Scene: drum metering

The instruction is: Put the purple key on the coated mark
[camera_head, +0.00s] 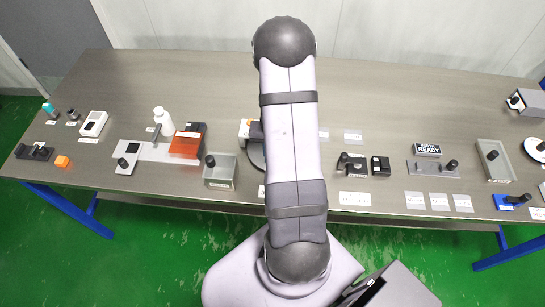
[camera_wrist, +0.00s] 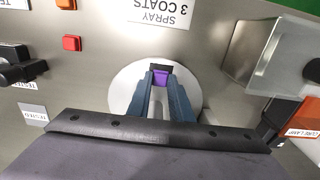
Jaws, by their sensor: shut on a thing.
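The purple key (camera_wrist: 161,76) is between the tips of my gripper (camera_wrist: 161,80) in the wrist view. The gripper's two blue-grey fingers are shut on it. Behind the key and fingers is a pale round disc (camera_wrist: 125,85), partly covered by them; I cannot tell whether the key touches it. In the head view my arm hides the gripper and the key, and the edge of a dark round disc (camera_head: 257,155) shows left of the arm. I cannot pick out the coated mark with certainty.
A sign reading "SPRAY 3 COATS" (camera_wrist: 163,12) lies beside the disc. A grey metal bin (camera_wrist: 243,65) stands right of the fingers, with an orange cure lamp (camera_wrist: 300,120) beyond. A black-knobbed fixture (camera_wrist: 14,68) is at left. The table's back strip (camera_head: 180,70) is clear.

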